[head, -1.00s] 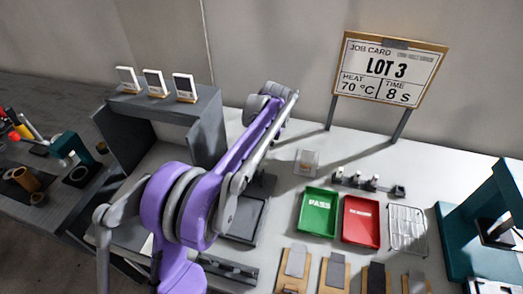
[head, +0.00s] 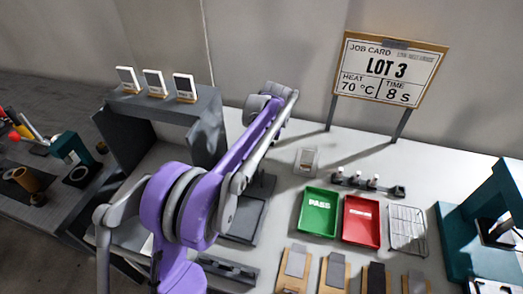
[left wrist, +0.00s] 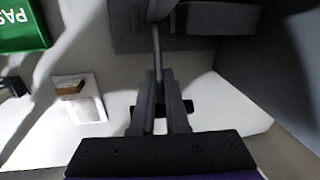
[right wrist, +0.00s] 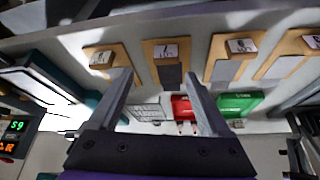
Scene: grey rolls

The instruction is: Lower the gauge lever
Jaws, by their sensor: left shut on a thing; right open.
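My left gripper (left wrist: 160,102) is shut on a thin dark rod (left wrist: 156,52), which looks like the gauge lever. The rod runs from between the fingers to the dark gauge body (left wrist: 216,18) at the top of the left wrist view. In the head view the gauge's dark base (head: 246,222) shows in part beside my purple left arm, which hides the lever and the left gripper. My right gripper (right wrist: 163,92) is open and empty, with its two fingers wide apart in the right wrist view.
A green PASS tray (head: 318,212) and a red tray (head: 361,221) lie right of the gauge, with a wire rack (head: 407,230) beyond. A small clear block (head: 306,160) sits behind. A grey open-fronted housing (head: 207,130) stands left. A teal press (head: 480,225) stands right.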

